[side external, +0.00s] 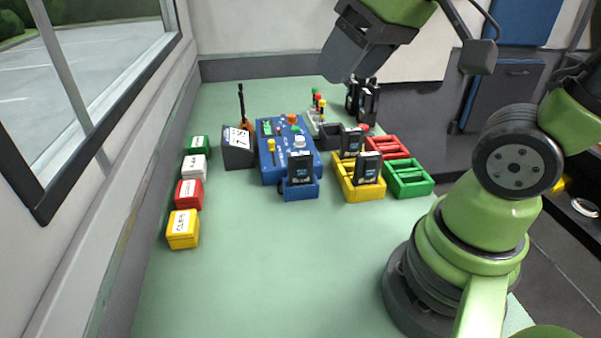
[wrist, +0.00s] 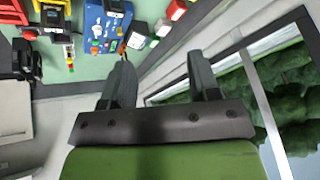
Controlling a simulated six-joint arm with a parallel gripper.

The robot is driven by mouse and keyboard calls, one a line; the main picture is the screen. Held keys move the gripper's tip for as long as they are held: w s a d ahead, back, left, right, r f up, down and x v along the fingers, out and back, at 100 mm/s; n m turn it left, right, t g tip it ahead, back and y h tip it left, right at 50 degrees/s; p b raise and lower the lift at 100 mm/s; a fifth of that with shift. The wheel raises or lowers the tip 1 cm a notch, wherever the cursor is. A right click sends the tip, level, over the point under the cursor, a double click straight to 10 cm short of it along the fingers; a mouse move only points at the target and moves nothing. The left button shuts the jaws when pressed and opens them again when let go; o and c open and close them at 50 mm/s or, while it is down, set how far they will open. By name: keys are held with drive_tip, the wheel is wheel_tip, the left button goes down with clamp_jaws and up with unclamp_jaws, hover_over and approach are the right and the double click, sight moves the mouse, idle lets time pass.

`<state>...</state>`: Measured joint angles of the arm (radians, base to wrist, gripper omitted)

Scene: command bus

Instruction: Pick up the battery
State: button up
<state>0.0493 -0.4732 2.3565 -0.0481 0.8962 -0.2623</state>
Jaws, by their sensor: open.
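A black box with a white label (side external: 238,148) stands at the left of the blue control box; it looks like a battery, but I cannot read the label surely. It also shows small near the top of the wrist view (wrist: 138,38). Several black devices with small screens stand in trays, one in the blue tray (side external: 301,170) and one in the yellow tray (side external: 368,168); I cannot tell whether any is a battery. My gripper (side external: 343,62) is high above the back of the bench, apart from everything. Its two fingers (wrist: 163,75) are spread with nothing between them.
The blue control box (side external: 273,168) has buttons and knobs. Green, white, red and yellow labelled boxes (side external: 184,229) line the left edge near the window wall. Red (side external: 388,147) and green trays (side external: 409,178) stand at the right. The front of the green bench (side external: 270,270) is clear.

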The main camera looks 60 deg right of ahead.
drive_tip(key=w+d+f+n+g+h, duration=0.1)
drive_tip(key=w+d+f+n+g, duration=0.1)
drive_tip(key=w+f+n, duration=0.15)
drive_tip(key=w+d+f+n+g, duration=0.1)
drive_tip(key=w+d+f+n, duration=0.2)
drive_tip(key=w, duration=0.2)
drive_tip(key=n+g, duration=0.2)
drive_tip(key=n, duration=0.2)
hover_over(301, 155)
drive_tip(key=shift+m, duration=0.25)
drive_tip(key=f, duration=0.5)
drive_tip(key=s+f, duration=0.1)
drive_tip(key=f, duration=0.1)
drive_tip(key=shift+a+f, duration=0.15)
drive_tip(key=shift+f, duration=0.2)
drive_tip(key=shift+g, duration=0.3)
wheel_tip(301, 155, down, 5)
drive_tip(key=shift+w+r, duration=0.15)
drive_tip(key=shift+r, duration=0.05)
drive_tip(key=shift+w+d+f, duration=0.1)
drive_tip(key=shift+w+f, duration=0.1)
drive_tip(key=shift+f, duration=1.35)
drive_tip(key=shift+w+d+f, duration=0.1)
drive_tip(key=shift+w+f, duration=0.05)
drive_tip(key=shift+f, duration=1.35)
clamp_jaws()
